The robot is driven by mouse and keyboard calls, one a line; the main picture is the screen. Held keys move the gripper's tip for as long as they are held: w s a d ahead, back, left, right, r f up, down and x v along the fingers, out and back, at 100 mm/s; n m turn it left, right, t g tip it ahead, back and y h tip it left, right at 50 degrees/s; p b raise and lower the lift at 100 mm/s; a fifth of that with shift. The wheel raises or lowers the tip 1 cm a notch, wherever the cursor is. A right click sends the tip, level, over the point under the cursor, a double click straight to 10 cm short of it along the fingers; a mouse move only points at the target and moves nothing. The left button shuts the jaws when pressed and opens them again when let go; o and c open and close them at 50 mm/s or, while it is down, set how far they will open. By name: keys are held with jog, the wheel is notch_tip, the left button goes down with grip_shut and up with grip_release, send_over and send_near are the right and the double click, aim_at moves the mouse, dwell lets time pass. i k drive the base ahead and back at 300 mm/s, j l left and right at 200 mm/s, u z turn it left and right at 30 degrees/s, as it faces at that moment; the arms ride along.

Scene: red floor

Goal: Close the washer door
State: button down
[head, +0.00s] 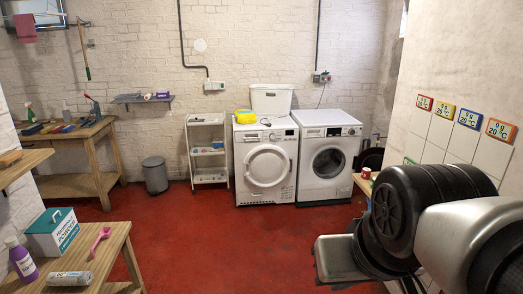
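Two white front-loading machines stand side by side against the back wall in the head view. The left machine (243,137) has a round door (267,166) with a pale centre. The right machine (347,133) has a round door (328,163) with dark glass. Both doors look flush or nearly so; a small gap cannot be ruled out at this distance. I cannot tell which one is the washer. My arm fills the lower right, well in front of the machines. My gripper's fingers are not visible.
A white basket (271,98) and yellow item (245,116) sit on the left machine. A white shelf cart (207,150) stands left of it, then a grey bin (155,175). Workbench (95,160) and wooden table (110,245) line the left. Red floor (220,240) is clear in the middle.

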aim_at(379, 170)
jog(key=i, duration=1.6)
jog(key=i+u, duration=0.1)
jog(key=i, duration=1.5)
jog(key=i+z, duration=0.45)
jog(key=i, duration=0.25)
jog(key=i+j+z, duration=0.2)
jog(key=i+z, duration=0.25)
jog(key=i, duration=0.2)
jog(key=i+l+z, duration=0.1)
jog(key=i+z, duration=0.4)
jog(key=i, duration=0.15)
jog(key=i+j+z, duration=0.2)
jog(key=i+z, duration=0.3)
jog(key=i, duration=0.15)
jog(key=i+l+z, duration=0.1)
jog(key=i+z, duration=0.25)
jog(key=i, duration=0.35)
jog(key=i+j+z, duration=0.15)
jog(key=i+z, duration=0.15)
jog(key=i, duration=0.35)
